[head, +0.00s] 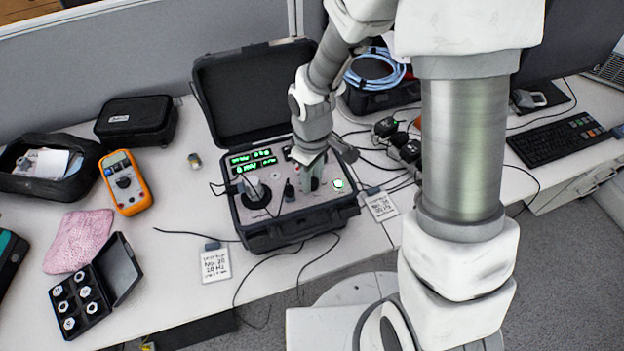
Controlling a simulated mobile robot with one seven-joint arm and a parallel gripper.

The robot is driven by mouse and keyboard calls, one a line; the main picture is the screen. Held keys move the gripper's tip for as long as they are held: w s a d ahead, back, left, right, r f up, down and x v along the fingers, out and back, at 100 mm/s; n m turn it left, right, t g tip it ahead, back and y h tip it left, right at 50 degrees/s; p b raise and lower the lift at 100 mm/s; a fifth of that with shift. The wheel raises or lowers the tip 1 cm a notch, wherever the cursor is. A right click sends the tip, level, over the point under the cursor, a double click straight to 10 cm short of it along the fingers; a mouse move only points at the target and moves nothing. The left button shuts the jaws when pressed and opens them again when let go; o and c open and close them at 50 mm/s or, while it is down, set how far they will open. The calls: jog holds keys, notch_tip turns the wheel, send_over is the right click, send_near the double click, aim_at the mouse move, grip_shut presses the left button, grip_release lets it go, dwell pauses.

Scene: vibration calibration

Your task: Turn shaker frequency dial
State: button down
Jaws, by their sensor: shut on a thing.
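The portable shaker (282,238) is an open black case on the white desk, with its lid (240,95) raised at the back. Its grey panel carries a green lit display (252,160), a round shaker head (254,192) at left and a green lit button (338,184) at right. My gripper (307,184) reaches down onto the right half of the panel, between the shaker head and the green button. It is shut on what appears to be the frequency dial, which the fingers and wrist hide almost entirely.
An orange multimeter (125,182), a pink cloth (79,240) and an open box of sensors (78,302) lie to the left. Cables run across the desk around the case. Black adapters (398,140) and a keyboard (556,139) are at right. A grey partition stands behind.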

jog(key=m+b, duration=0.2)
jog(key=m, duration=0.3)
jog(key=shift+m, duration=0.3)
jog(key=shift+m+b, duration=0.6)
jog(key=shift+m, duration=1.6)
jog(key=c, duration=0.5)
grip_release()
notch_tip(320, 180, up, 18)
jog(key=shift+f+p, duration=0.25)
jog(key=shift+p, duration=0.8)
